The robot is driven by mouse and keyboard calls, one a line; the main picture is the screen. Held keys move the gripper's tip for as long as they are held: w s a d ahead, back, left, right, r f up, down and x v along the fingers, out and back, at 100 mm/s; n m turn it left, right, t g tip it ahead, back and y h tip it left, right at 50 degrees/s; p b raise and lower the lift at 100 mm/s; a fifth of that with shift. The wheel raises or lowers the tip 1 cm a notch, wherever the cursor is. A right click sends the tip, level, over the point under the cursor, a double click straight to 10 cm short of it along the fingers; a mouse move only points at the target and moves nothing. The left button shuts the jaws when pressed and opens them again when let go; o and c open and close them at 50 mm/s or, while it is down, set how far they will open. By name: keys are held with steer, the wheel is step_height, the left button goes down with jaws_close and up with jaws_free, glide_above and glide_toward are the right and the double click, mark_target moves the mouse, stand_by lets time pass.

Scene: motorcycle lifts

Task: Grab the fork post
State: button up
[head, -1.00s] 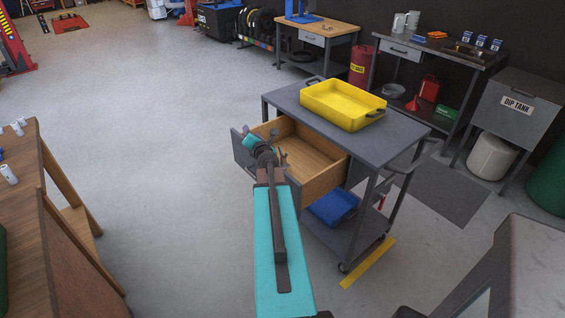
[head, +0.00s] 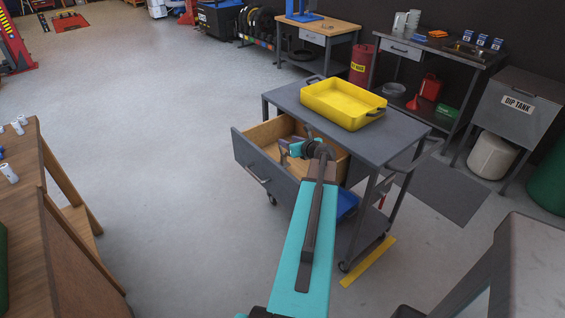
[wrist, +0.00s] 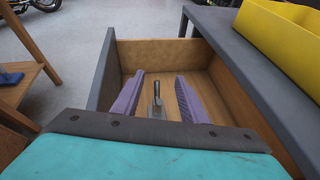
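A small grey metal piece with a slim stem, which looks like the fork post (wrist: 157,100), shows in the wrist view in the wooden drawer (wrist: 155,52). It appears between the two purple fingers of my gripper (wrist: 158,84), with a gap on each side. My gripper is open and nothing is held. In the head view my gripper (head: 283,149) is over the open drawer (head: 262,135) of the grey trolley, pointing left. How far the fingertips are above the post cannot be told.
A yellow tray (head: 343,103) stands on the trolley top (head: 400,134), beside and above the drawer. The drawer walls surround my gripper. A blue tray (head: 347,204) is on the trolley's lower shelf. A wooden bench (head: 70,215) is at the left, with free floor between.

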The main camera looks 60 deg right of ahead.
steer(key=shift+f, duration=0.15)
glide_toward(284, 154)
steer(key=x, duration=0.5)
steer(key=shift+w+d+f+p, duration=0.25)
steer(key=shift+w+d+p, duration=0.1)
steer(key=shift+w+p, duration=0.15)
steer(key=shift+p+x, duration=0.9)
steer(key=shift+x, duration=2.2)
jaws_close()
